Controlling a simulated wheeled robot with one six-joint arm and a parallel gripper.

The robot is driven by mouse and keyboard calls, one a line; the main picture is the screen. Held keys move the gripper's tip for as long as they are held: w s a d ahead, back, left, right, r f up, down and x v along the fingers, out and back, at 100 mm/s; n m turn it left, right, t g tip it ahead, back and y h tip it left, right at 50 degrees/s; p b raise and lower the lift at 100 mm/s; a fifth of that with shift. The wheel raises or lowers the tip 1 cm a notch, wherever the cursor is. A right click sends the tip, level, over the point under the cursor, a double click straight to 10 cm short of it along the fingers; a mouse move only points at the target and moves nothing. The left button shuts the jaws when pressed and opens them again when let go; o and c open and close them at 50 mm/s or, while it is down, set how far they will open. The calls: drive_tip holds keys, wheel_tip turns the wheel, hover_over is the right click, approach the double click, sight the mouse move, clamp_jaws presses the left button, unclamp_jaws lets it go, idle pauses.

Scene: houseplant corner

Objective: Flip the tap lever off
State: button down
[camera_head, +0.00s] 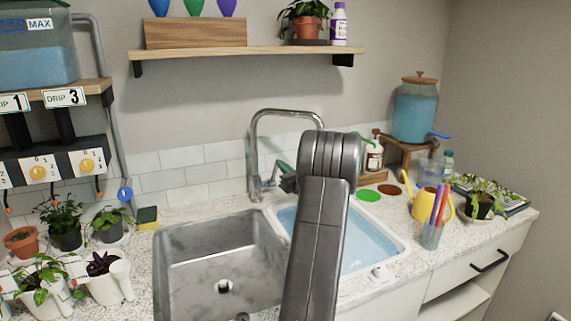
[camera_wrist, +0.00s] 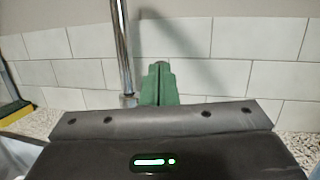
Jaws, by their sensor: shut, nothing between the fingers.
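The chrome tap (camera_head: 254,150) stands behind the sinks, with its tall spout bent over to the right. Its upright pipe also shows in the wrist view (camera_wrist: 122,45), just left of my fingers. My gripper (camera_head: 281,167) is beside the tap's lower part, partly hidden by my wrist. In the wrist view my green gripper fingers (camera_wrist: 160,84) are together and hold nothing. A small grey tip shows just above them; I cannot tell if it is the lever. The lever is not clearly seen, and neither its position nor any contact with my fingers can be told.
An empty grey sink basin (camera_head: 185,255) lies left of a water-filled basin (camera_head: 362,243). A yellow-and-green sponge (camera_head: 148,217) lies left of the tap. A cup of pens (camera_head: 432,233) and a yellow watering can (camera_head: 424,205) stand at right. A wooden shelf (camera_head: 245,59) hangs above.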

drive_tip(key=w+r+g+p, duration=0.1)
drive_tip(key=p, duration=0.1)
drive_tip(key=w+a+g+h+p, duration=0.1)
drive_tip(key=p, duration=0.2)
drive_tip(key=w+r+g+h+p, duration=0.1)
drive_tip(key=p, duration=0.2)
drive_tip(key=shift+w+a+r+m, duration=0.25)
drive_tip(key=shift+w+r+m, duration=0.05)
drive_tip(key=shift+m, duration=0.1)
drive_tip(key=shift+w+a+r+p, duration=0.1)
drive_tip(key=shift+w+a+p, duration=0.15)
drive_tip(key=shift+w, duration=0.2)
drive_tip(key=shift+r, duration=0.15)
drive_tip(key=shift+d, duration=0.1)
